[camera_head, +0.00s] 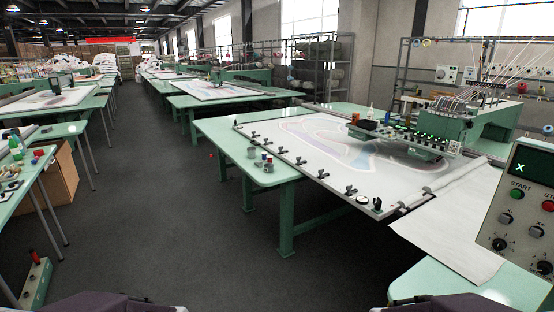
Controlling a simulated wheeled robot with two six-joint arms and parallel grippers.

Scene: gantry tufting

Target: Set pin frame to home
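The pin frame (313,170) lies flat on the green tufting table at centre right. It is a wide pale frame with dark clamps along its near edge, and it holds white cloth with a blue and pink curved pattern. The tufting head (417,140) on its green gantry stands over the frame's right part. The control panel (522,215) at the right edge shows an "X" on its display, a green START button (517,194), a red button (548,206) and several dark knobs. The panel is cut off by the picture edge. Neither gripper shows; only dark purple parts of mine appear at the bottom edge.
White cloth (462,222) hangs off the frame's right end. A left workbench (22,190) carries bottles and coloured parts, with a cardboard box (48,180) beside it.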

